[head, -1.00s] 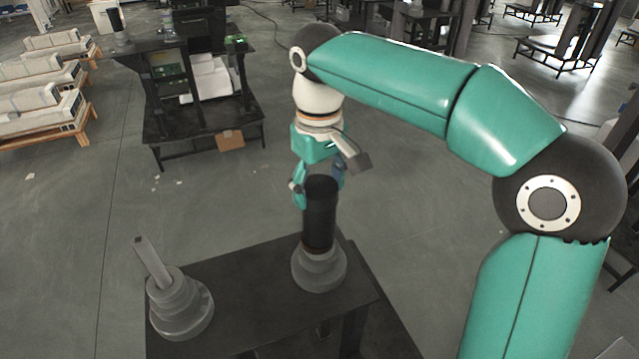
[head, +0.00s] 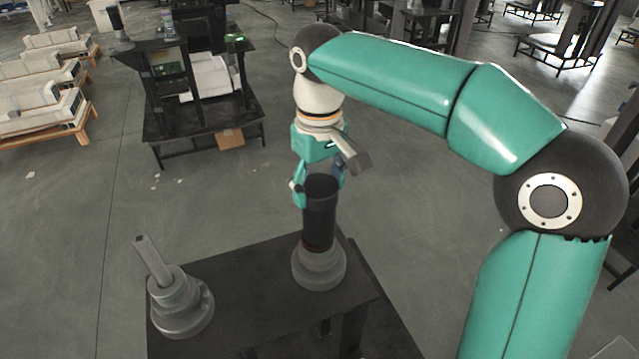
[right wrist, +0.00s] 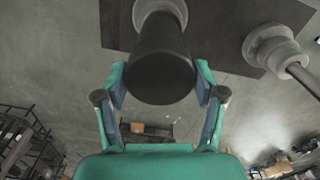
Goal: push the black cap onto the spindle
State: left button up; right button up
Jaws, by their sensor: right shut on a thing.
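The black cap (head: 319,222) is a tall dark cylinder standing upright over a grey stepped base (head: 319,270) on the dark table. Whatever part of a spindle is inside it is hidden. My right gripper (head: 318,187) is shut on the cap near its upper end, with a finger on either side. In the right wrist view, the cap (right wrist: 160,68) lies between the two fingers of the gripper (right wrist: 161,84), and the grey base (right wrist: 158,10) is beyond it. My left gripper is not in view.
A second grey stepped base (head: 180,305) with a bare, tilted grey rod (head: 152,260) stands at the left of the dark table (head: 255,300). A black workbench (head: 205,120) is behind at left. Open floor lies between them.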

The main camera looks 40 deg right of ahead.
jog(key=shift+f, duration=0.2)
jog(key=o, duration=1.3)
jog(key=shift+r, duration=0.1)
jog(key=shift+c, duration=0.2)
jog(key=shift+o, duration=0.2)
jog(key=shift+r, duration=0.25)
jog(key=shift+r+p, duration=0.8)
jog(key=shift+p, duration=0.25)
jog(key=shift+r, duration=0.1)
notch_tip(320, 180, up, 5)
jog(key=p, duration=0.5)
jog(key=shift+c, duration=0.3)
